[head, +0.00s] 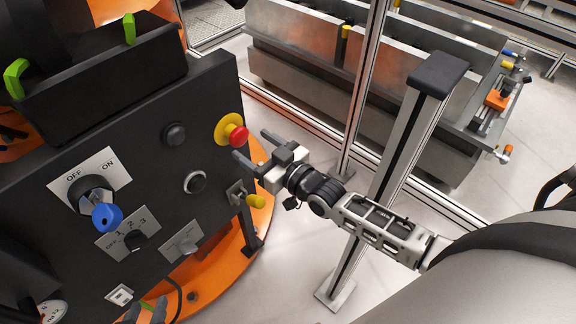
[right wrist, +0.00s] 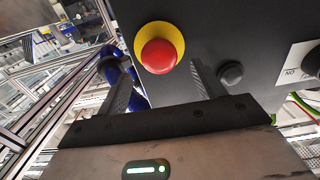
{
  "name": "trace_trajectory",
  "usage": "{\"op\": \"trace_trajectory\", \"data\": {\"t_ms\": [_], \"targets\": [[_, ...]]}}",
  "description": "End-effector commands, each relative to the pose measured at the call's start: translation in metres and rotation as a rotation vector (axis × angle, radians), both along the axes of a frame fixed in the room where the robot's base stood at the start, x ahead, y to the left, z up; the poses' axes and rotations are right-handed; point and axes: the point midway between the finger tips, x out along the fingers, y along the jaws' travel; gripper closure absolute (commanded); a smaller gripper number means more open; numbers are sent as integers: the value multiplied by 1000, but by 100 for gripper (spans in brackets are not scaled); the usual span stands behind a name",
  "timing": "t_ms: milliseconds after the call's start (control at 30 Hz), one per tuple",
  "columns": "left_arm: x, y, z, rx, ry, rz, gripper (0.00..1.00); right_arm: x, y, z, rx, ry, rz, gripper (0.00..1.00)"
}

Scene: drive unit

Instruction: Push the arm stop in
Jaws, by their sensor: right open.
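The arm stop is a red mushroom button (head: 238,135) on a yellow collar (head: 223,128), at the upper right of the dark control panel (head: 215,90). My right gripper (head: 252,146) is open and empty, its two fingers pointing towards the panel close to the button. In the right wrist view the red button (right wrist: 158,56) shows ahead, between the lines of the two fingers and a little nearer the left one. No contact between the fingers and the button can be made out.
The panel also bears a black button (head: 174,134), a ringed button (head: 195,182), a blue key (head: 107,217) in an OFF/ON switch and a yellow knob (head: 256,201). A metal post (head: 400,150) stands to the right of my right gripper, near my forearm.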

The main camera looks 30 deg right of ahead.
Motion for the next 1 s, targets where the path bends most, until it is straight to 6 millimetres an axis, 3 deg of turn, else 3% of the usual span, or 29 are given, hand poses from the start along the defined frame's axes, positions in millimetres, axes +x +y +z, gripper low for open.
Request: {"op": "trace_trajectory", "data": {"t_ms": [100, 300, 500, 1000], "targets": [[0, 0, 0, 2, 2, 0, 64, -31, -11, -2, -1, 5, 1, 32], [-1, 0, -1, 3, 4, -1, 64, -74, -27, -1, -1, 4, 1, 32], [-1, 0, -2, 4, 5, -1, 64, -102, -37, 0, 0, 1, 1, 32], [-1, 0, -2, 2, 6, -1, 64, -111, -40, 1, 0, -1, 0, 32]]}}
